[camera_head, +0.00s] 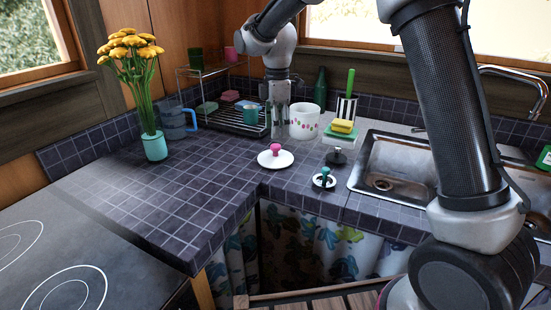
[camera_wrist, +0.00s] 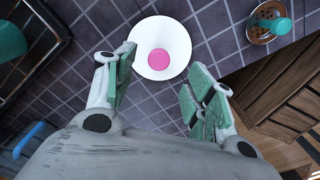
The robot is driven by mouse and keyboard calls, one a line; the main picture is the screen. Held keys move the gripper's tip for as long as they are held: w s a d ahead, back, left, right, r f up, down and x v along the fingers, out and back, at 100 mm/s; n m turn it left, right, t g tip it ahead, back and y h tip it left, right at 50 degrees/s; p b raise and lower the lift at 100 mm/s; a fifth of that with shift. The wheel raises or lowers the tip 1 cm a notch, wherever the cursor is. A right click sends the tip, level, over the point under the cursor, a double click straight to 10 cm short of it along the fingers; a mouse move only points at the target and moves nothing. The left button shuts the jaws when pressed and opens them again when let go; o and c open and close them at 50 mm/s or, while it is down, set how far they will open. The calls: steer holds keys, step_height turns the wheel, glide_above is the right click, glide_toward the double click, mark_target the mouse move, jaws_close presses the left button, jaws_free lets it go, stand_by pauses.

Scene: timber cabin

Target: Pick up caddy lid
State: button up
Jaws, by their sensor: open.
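The caddy lid, a white disc with a pink knob, lies flat on the dark tiled counter (camera_head: 262,161). In the wrist view the lid (camera_wrist: 151,66) shows ahead of and partly between my fingers, its knob facing up. My gripper (camera_head: 279,130) points down behind the lid in the head view, apart from it. In the wrist view my gripper (camera_wrist: 160,66) is open, with green-padded fingers spread and nothing between them. The white dotted caddy (camera_head: 303,124) stands just right of my gripper.
A dish rack (camera_head: 228,122) stands behind to the left. A dark lidded item (camera_head: 336,157) and a metal strainer with a teal knob (camera_head: 324,181) lie right of the lid, near the sink (camera_head: 380,150). The counter left of the lid is clear up to the flower vase (camera_head: 154,147).

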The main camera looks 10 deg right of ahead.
mark_target(275, 145)
steer(key=shift+f+n, duration=0.1)
steer(key=shift+n, duration=0.3)
steer(key=shift+f, duration=0.3)
steer(key=f, duration=0.7)
steer(key=shift+a, duration=0.2)
steer(key=c, duration=1.1)
